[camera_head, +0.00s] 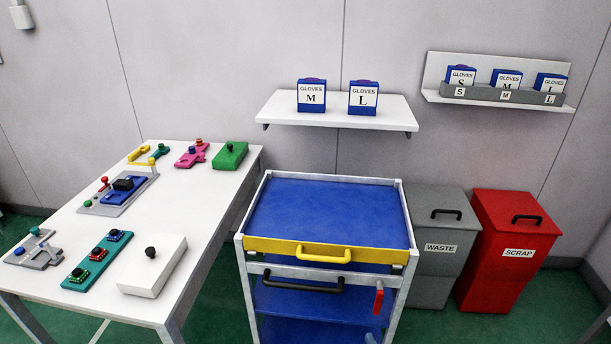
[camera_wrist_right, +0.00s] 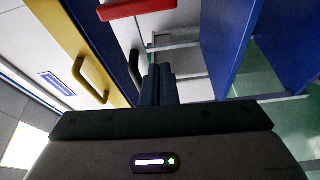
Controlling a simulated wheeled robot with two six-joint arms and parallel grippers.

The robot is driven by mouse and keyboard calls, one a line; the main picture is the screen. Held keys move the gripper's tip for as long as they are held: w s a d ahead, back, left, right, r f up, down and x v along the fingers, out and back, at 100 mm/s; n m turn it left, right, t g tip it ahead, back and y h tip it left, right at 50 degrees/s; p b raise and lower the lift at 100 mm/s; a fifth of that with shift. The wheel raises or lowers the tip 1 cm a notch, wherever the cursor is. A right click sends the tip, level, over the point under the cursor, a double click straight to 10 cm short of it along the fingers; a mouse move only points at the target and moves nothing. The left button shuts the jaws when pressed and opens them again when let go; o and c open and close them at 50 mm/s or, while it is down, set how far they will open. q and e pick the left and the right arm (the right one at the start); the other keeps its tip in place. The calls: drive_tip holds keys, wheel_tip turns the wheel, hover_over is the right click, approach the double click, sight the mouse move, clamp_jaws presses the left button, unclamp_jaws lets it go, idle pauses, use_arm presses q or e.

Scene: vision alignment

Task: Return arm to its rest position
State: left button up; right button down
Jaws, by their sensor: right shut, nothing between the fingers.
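My right gripper (camera_wrist_right: 158,72) shows in the right wrist view, its dark fingers together and empty. It is close to the cart's front, with a yellow panel and yellow handle (camera_wrist_right: 90,80) to the left and a black handle (camera_wrist_right: 134,68) just beyond the fingertips. I cannot tell whether the fingers touch anything. In the head view I make out neither gripper clearly. My left gripper is in no view.
A blue-topped cart (camera_head: 330,215) with a yellow-fronted drawer (camera_head: 270,245) stands in the middle. A white table (camera_head: 190,205) with several fixtures is on the left. Grey waste (camera_head: 440,260) and red scrap (camera_head: 510,250) bins stand right. Glove boxes sit on wall shelves (camera_head: 385,120).

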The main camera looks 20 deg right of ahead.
drive_tip(key=s+a+f+m+g+y, duration=0.15)
drive_tip(key=s+f+m+g, duration=0.25)
drive_tip(key=s+f, duration=0.55)
drive_tip(key=s+a+f+m+g+y, duration=0.1)
drive_tip(key=s+a+f+m+g, duration=0.35)
drive_tip(key=f, duration=0.75)
drive_tip(key=s+a+f+m+g, duration=0.1)
drive_tip(key=s+f+m+g, duration=0.2)
drive_tip(key=s, duration=0.9)
drive_tip(key=s+f+m+g, duration=0.3)
drive_tip(key=s+f+g, duration=0.2)
drive_tip(key=s, duration=0.8)
wheel_tip(320, 180, down, 2)
drive_tip(key=shift+a+f, duration=0.25)
drive_tip(key=shift+a, duration=0.1)
drive_tip(key=c, duration=2.2)
unclamp_jaws()
drive_tip(key=shift+y, duration=0.25)
